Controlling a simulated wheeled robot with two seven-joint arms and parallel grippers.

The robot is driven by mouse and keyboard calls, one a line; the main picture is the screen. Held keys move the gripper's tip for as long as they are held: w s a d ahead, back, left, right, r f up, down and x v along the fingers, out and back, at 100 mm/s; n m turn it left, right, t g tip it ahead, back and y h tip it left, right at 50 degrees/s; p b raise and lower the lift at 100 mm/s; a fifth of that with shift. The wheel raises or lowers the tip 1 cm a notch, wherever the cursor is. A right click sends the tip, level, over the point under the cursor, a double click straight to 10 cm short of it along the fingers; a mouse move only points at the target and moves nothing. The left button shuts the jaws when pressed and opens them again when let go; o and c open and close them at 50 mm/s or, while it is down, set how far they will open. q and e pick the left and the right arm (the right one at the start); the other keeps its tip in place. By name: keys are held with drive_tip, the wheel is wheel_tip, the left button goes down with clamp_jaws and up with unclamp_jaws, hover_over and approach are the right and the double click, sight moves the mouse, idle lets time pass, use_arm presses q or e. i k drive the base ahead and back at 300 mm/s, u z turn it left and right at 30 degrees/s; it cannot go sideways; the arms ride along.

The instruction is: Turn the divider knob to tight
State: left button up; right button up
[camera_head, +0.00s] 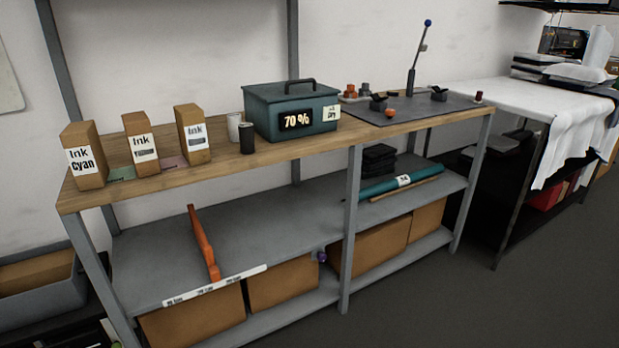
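An orange upright divider (203,243) stands on the grey middle shelf (270,218), left of its centre. A small purple knob (322,257) sits at the front edge of that shelf, right of the divider. I cannot tell which way the knob is turned, and no tight or loose marking on it is legible. A white label strip (215,286) runs along the shelf's front edge below the divider; its print is too small to read surely. Neither of my grippers is in view.
Ink boxes (85,155) and a teal case (291,110) reading 70 % stand on the wooden top. Cardboard boxes (282,282) fill the lower shelf. A grey upright post (350,230) stands just right of the knob. The floor (420,300) in front is clear.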

sight(322, 257)
drive_tip(key=u, duration=0.85)
drive_tip(key=i, duration=1.6)
drive_tip(key=z, duration=1.3)
drive_tip(key=i, duration=0.5)
drive_tip(key=z, duration=0.05)
